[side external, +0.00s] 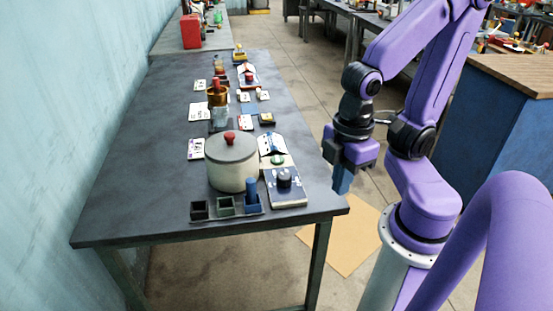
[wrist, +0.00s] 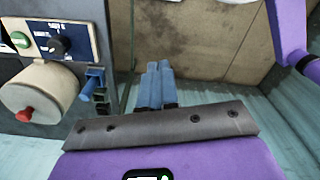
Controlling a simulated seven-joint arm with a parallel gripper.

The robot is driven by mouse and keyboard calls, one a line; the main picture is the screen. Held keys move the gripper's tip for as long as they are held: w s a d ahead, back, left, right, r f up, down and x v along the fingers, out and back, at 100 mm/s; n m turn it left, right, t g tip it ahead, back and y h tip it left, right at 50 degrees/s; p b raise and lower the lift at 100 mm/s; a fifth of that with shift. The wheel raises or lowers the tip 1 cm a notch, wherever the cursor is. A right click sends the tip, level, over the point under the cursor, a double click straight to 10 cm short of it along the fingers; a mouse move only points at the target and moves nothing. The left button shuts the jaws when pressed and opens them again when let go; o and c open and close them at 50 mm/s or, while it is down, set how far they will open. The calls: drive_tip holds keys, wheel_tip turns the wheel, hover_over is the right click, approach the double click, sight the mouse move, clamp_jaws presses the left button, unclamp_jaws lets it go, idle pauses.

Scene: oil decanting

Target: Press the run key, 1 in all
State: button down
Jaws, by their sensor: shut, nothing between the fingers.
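A round green button (side external: 278,160), which may be the run key, sits on a pale panel on the table's right side. It also shows at the left edge of the wrist view (wrist: 19,40). I cannot read its label. Beside it a black knob (side external: 284,178) stands on a blue-and-white plate; it also shows in the wrist view (wrist: 60,46). My gripper (side external: 342,184) has blue fingers, shut and empty. It hangs beyond the table's right edge, apart from the button. In the wrist view its fingers (wrist: 156,88) are together, with floor behind them.
A lidded pot (side external: 232,165) with a red handle stands left of the button. A blue upright piece (side external: 252,192) and small dark bins (side external: 200,210) are at the near end. Several cards and a copper-coloured vessel (side external: 218,96) lie farther back. The table's left side (side external: 145,170) is clear.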

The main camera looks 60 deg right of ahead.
drive_tip(key=w+d+f+m+y, duration=0.1)
drive_tip(key=w+f+m+y, duration=0.15)
drive_tip(key=w+m, duration=0.8)
drive_tip(key=w+d+f+m+y, duration=0.1)
drive_tip(key=w+m+y, duration=0.3)
drive_tip(key=w+m, duration=0.65)
drive_tip(key=w+d+f+m+t+h, duration=0.1)
drive_tip(key=w+d+m+t, duration=0.2)
drive_tip(key=d+m, duration=0.3)
drive_tip(key=w+d+f+m+t+h, duration=0.1)
drive_tip(key=w+d+m+t, duration=0.2)
drive_tip(key=d, duration=0.9)
drive_tip(key=shift+w+f+m+t+h, duration=0.25)
drive_tip(key=shift+m+t, duration=0.75)
drive_tip(key=shift+m, duration=1.2)
drive_tip(key=shift+s, duration=0.1)
drive_tip(key=shift+f, duration=0.15)
